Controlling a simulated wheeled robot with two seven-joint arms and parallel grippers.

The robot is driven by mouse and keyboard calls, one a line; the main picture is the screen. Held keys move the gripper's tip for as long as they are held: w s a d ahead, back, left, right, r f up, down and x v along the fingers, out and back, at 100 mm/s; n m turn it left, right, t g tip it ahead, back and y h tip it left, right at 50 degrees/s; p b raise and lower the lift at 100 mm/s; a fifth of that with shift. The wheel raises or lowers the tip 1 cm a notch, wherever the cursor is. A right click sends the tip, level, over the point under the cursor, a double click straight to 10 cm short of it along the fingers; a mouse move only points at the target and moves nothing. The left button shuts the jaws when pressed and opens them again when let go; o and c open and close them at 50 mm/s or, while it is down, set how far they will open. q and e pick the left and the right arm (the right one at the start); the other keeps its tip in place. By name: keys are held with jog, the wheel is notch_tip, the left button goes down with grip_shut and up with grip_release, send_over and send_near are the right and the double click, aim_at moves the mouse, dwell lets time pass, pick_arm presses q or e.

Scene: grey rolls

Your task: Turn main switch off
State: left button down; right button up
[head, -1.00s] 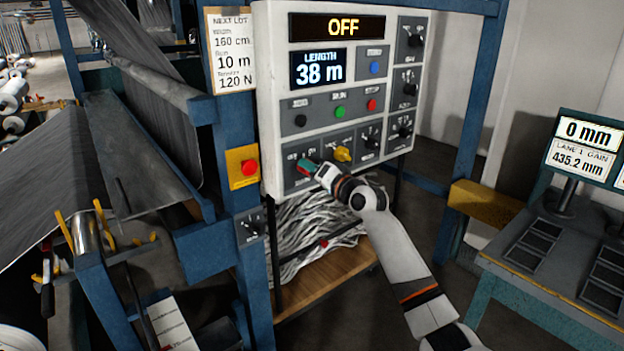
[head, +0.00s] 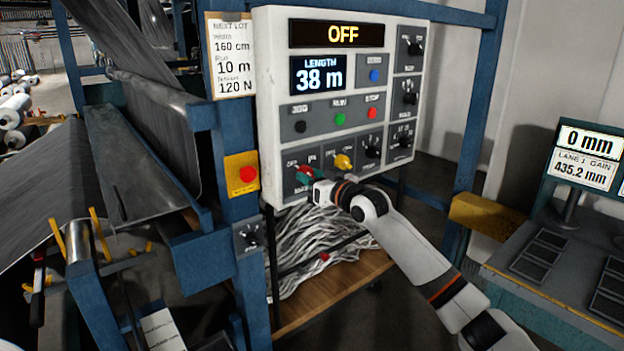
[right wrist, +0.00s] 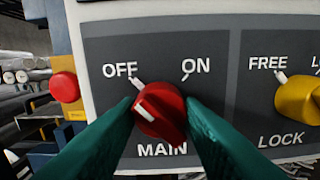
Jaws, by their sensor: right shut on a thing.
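The red MAIN switch knob (right wrist: 172,106) sits on the lower left of the control panel (head: 268,110). In the right wrist view its white mark points up and left toward the OFF label (right wrist: 120,70), away from the ON label (right wrist: 196,66). My right gripper (right wrist: 160,112) has its two green fingers shut on the knob, one on each side. In the head view the right gripper (head: 308,176) covers most of the knob. The display (head: 343,34) at the panel's top reads OFF. My left gripper is not in view.
The yellow LOCK knob (right wrist: 298,97) is right of the MAIN knob. A red button on a yellow plate (head: 243,173) is to the left, on a blue post. Below the panel are grey strips (head: 320,235) over a wooden shelf. A console (head: 560,250) stands at right.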

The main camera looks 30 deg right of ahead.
jog(key=shift+n, duration=0.4)
jog(key=o, duration=1)
jog(key=shift+s, duration=0.1)
jog(key=shift+s+d+b, duration=0.15)
jog(key=shift+s+b, duration=0.4)
jog(key=shift+s, duration=1.4)
jog(key=shift+s+d+b, duration=0.2)
jog(key=shift+s+b, duration=0.35)
jog(key=shift+s, duration=1.45)
jog(key=shift+s+d+b, duration=0.15)
jog(key=shift+s+b, duration=0.4)
jog(key=shift+s, duration=1.4)
